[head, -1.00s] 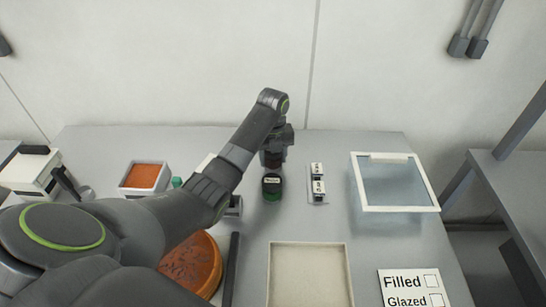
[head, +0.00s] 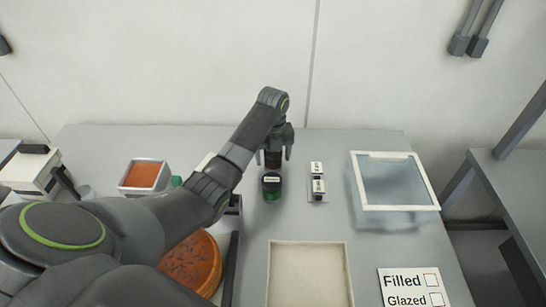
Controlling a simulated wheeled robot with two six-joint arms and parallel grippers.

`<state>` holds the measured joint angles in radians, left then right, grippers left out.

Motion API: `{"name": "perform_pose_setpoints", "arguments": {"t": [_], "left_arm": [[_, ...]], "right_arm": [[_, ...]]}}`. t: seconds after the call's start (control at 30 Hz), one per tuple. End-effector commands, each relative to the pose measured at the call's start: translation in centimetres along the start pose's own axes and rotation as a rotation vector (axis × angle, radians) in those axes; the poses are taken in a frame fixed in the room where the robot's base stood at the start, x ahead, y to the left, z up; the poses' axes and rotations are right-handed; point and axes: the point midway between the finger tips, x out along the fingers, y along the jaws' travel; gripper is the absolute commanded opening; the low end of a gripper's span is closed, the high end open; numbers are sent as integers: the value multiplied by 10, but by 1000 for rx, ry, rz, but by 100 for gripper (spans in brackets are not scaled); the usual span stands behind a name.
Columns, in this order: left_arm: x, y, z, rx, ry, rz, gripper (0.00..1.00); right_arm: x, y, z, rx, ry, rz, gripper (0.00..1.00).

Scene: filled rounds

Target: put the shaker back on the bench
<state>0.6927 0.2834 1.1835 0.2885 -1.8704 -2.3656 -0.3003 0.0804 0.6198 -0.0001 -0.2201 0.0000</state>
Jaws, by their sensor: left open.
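My left arm reaches from the lower left across the bench (head: 385,268). My left gripper (head: 274,156) is open near the back of the bench, its fingers apart on either side of a small dark brown-red container, which looks like the shaker (head: 273,160). The shaker's upper part is hidden by the gripper. It seems to stand upright on the bench, but I cannot clearly see its base. A dark green jar with a pale label (head: 271,187) stands just in front of it. My right gripper is not in view.
A white-rimmed clear bin (head: 437,208), a beige tray (head: 348,285) and a Filled/Glazed sign (head: 411,283) lie right and front. A box of orange filling (head: 145,175) and a large orange-brown round (head: 198,264) are left.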

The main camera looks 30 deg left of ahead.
Motion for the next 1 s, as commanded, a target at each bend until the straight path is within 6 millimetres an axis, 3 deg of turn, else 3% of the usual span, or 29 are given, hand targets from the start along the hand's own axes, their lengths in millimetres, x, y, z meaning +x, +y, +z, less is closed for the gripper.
{"name": "perform_pose_setpoints", "arguments": {"t": [0.2, 0.3, 0.5, 0.73, 1.0], "left_arm": [[-42, -1, 2, 1, -7, -4, 71], [-64, 0, 0, 0, 0, 0, 71], [-89, 0, 0, 0, 0, 0, 71], [-109, 0, 0, 0, 0, 0, 71], [-116, 0, 0, 0, 0, 0, 71]], "right_arm": [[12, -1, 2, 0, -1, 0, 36], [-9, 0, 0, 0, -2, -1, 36], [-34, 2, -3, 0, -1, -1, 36], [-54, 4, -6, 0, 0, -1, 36], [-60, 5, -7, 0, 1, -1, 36]]}}
